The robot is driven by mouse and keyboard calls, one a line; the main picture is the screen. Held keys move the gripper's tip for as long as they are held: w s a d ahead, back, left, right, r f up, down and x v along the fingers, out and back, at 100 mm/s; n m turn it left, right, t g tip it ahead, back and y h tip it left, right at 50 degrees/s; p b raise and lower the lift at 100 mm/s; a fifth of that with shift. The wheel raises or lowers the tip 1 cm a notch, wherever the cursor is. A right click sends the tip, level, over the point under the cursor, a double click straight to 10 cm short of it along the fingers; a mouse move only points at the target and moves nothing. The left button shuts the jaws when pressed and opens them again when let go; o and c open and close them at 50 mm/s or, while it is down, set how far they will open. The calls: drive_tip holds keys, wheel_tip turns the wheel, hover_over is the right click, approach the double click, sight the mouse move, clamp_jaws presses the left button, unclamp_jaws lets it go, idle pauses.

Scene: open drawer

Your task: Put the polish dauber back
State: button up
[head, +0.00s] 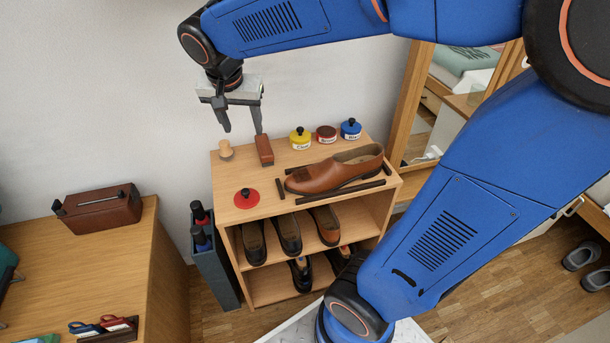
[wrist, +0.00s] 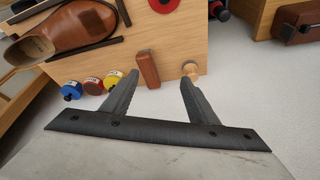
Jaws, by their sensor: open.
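The polish dauber, seemingly the small pale wooden piece with a rounded knob (head: 226,150), stands at the back left of the shelf top. In the wrist view the dauber (wrist: 190,68) shows just beyond the right finger's tip. My gripper (head: 243,131) is open and empty above the back edge of the shelf top; its fingers also show in the wrist view (wrist: 158,80). A reddish-brown block (head: 264,150), perhaps a brush, stands right of the dauber. In the wrist view the block (wrist: 148,70) appears between the fingertips, apparently beyond them.
A brown shoe (head: 335,170) lies between dark strips. The wall is close behind; a mirror (head: 440,100) stands right.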

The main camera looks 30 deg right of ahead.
drive_tip(key=s+d+f+n, duration=0.1)
drive_tip(key=s+n, duration=0.1)
drive_tip(key=s, duration=0.5)
drive_tip(key=s+d+f+n+t+y, duration=0.1)
drive_tip(key=s+d+f+n, duration=0.1)
drive_tip(key=s, duration=0.5)
drive_tip(key=s+d+f+n+y, duration=0.1)
drive_tip(key=s+d+n, duration=0.1)
drive_tip(key=s+n, duration=0.2)
drive_tip(key=s, duration=0.3)
drive_tip(key=shift+f+t, duration=0.15)
drive_tip(key=shift+t, duration=0.15)
drive_tip(key=shift+s, duration=0.1)
